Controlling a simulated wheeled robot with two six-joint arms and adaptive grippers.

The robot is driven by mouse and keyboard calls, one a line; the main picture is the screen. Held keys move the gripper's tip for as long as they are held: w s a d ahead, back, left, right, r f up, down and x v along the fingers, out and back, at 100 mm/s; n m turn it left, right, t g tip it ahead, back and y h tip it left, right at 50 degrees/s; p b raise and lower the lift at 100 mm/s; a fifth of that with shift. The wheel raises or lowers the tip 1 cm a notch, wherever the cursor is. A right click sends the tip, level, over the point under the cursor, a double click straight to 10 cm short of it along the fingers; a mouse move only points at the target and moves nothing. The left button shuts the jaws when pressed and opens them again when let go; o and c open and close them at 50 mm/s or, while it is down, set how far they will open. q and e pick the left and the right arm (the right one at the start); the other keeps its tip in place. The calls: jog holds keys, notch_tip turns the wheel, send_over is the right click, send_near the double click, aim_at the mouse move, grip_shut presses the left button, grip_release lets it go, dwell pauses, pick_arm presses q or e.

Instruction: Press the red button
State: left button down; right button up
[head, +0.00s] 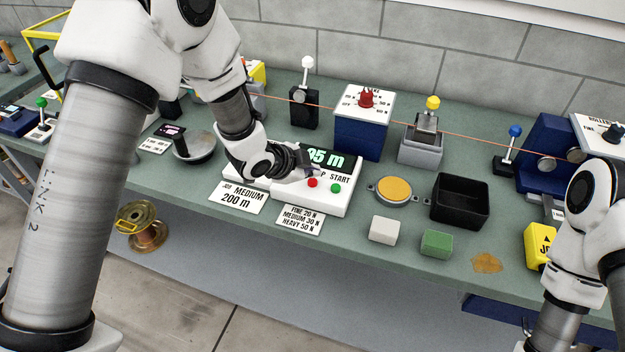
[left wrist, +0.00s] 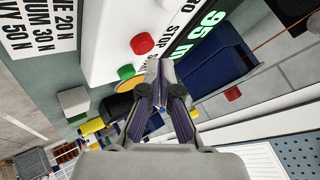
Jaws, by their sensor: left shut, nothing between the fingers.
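The red button (head: 312,183) sits on the top of a white counter box (head: 300,204), left of a green button (head: 336,188). My left gripper (head: 316,171) is shut and empty, its fingertips just behind and above the red button in the head view. In the left wrist view the red button (left wrist: 142,43) and the green button (left wrist: 126,72) lie to the left of the shut fingertips (left wrist: 157,66). A gap shows between the tips and the red button in that view. The box's display shows a number ending in "5 m". My right gripper is out of view.
Cards (head: 237,197) lie in front of the box. A blue box with a red knob (head: 367,98) stands behind it. A thin wire (head: 450,132) runs across the bench above. A yellow-topped dish (head: 394,190) and a black tray (head: 460,222) are to the right.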

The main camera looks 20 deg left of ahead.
aim_at(311, 182)
pick_arm(q)
jog(key=shift+f, duration=0.4)
jog(key=shift+f+b, duration=0.5)
jog(key=shift+b, duration=0.1)
dwell(0.3)
dwell(0.4)
jog(key=shift+r+p, duration=0.8)
jog(key=shift+r, duration=0.15)
notch_tip(311, 182, up, 5)
jog(key=p, duration=0.4)
jog(key=shift+r, duration=0.1)
dwell(0.4)
